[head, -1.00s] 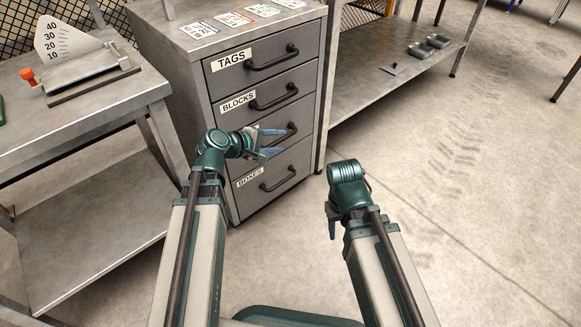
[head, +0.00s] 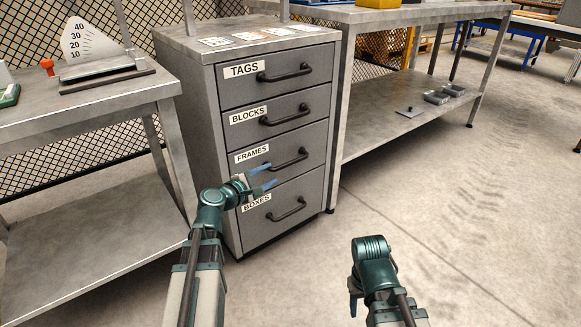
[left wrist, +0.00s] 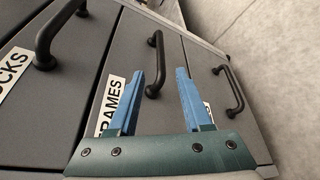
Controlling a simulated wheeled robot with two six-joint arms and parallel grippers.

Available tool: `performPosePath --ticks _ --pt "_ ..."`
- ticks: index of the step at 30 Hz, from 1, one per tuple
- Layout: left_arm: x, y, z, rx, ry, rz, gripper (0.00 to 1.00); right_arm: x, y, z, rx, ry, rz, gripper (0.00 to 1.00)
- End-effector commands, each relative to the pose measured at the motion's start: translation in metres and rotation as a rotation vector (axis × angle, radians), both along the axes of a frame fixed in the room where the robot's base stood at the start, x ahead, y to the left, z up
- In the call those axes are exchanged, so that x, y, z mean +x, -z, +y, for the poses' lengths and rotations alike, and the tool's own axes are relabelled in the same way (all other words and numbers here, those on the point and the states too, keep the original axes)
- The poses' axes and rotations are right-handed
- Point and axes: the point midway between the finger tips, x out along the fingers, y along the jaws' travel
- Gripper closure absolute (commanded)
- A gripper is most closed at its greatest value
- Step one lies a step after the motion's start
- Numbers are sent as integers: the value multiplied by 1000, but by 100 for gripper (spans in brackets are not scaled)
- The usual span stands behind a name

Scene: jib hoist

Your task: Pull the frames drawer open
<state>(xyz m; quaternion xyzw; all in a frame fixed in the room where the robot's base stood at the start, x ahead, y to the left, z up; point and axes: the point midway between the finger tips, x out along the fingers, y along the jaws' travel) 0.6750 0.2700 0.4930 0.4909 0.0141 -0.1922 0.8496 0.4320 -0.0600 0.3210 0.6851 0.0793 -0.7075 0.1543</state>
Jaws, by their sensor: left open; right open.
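The grey cabinet's frames drawer (head: 250,174) is shut, third from the top, labelled FRAMES. Its black bar handle (head: 291,160) is level. My left gripper (head: 273,174) is open in front of this drawer, its blue fingers just below and left of the handle in the head view. In the left wrist view the frames handle (left wrist: 155,64) appears between the two spread fingers (left wrist: 161,72), beyond them; no contact shows. The FRAMES label (left wrist: 110,105) is partly hidden by a finger. My right gripper (head: 353,297) hangs low over the floor, mostly hidden by its own wrist, away from the cabinet.
Shut drawers labelled TAGS (head: 276,80), BLOCKS (head: 276,117) and BOXES (head: 283,215) share the cabinet. A metal bench (head: 90,105) with a scale stands left. Another bench (head: 400,125) stands right. Floor in front and right is clear.

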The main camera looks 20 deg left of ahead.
Motion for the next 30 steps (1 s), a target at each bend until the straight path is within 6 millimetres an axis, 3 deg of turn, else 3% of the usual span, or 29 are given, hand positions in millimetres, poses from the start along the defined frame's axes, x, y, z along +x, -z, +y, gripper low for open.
performPosePath --ticks 6,15,21,30 --pt "46 13 -15 1 4 1 50 0 12 0 0 0 0 50" --pt "94 23 -32 2 4 1 50 0 23 0 0 0 0 50" --pt "110 26 -38 2 3 0 50 0 26 0 0 0 0 50" --pt "113 27 -39 1 2 1 50 0 26 0 0 0 0 50"
